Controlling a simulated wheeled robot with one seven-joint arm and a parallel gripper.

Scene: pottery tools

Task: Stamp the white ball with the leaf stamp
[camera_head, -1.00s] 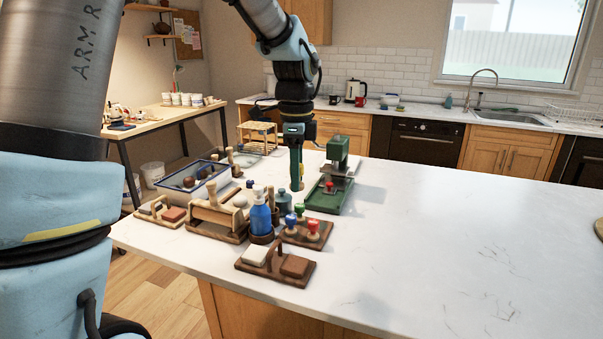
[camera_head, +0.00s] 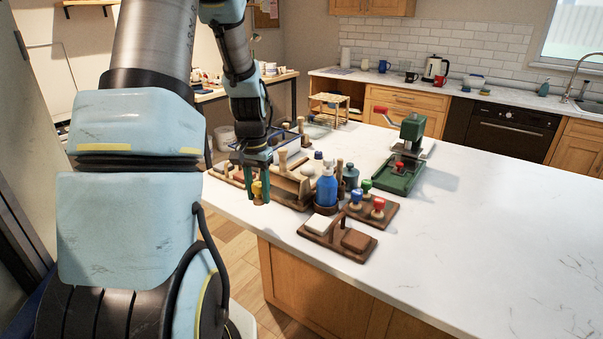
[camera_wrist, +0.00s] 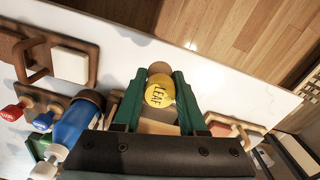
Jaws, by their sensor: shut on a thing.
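My gripper (camera_head: 257,188) is shut on the leaf stamp (camera_wrist: 160,94), whose round yellow top reads "LEAF" in the wrist view. A brown wooden part of the stamp shows just beyond the yellow top. In the head view, the yellow of the stamp (camera_head: 257,190) shows between my fingers, above the left end of the island counter, near the wooden tool rack. I cannot pick out the white ball with certainty; a pale round knob (camera_head: 308,170) shows among the tools, but I cannot tell what it is.
A blue bottle (camera_head: 326,189) stands right of my gripper. A wooden stand (camera_head: 380,213) holds red, blue and green stamps. A wooden holder (camera_head: 337,243) carries white and brown blocks. A green press (camera_head: 402,176) stands farther back. The counter's right side is clear.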

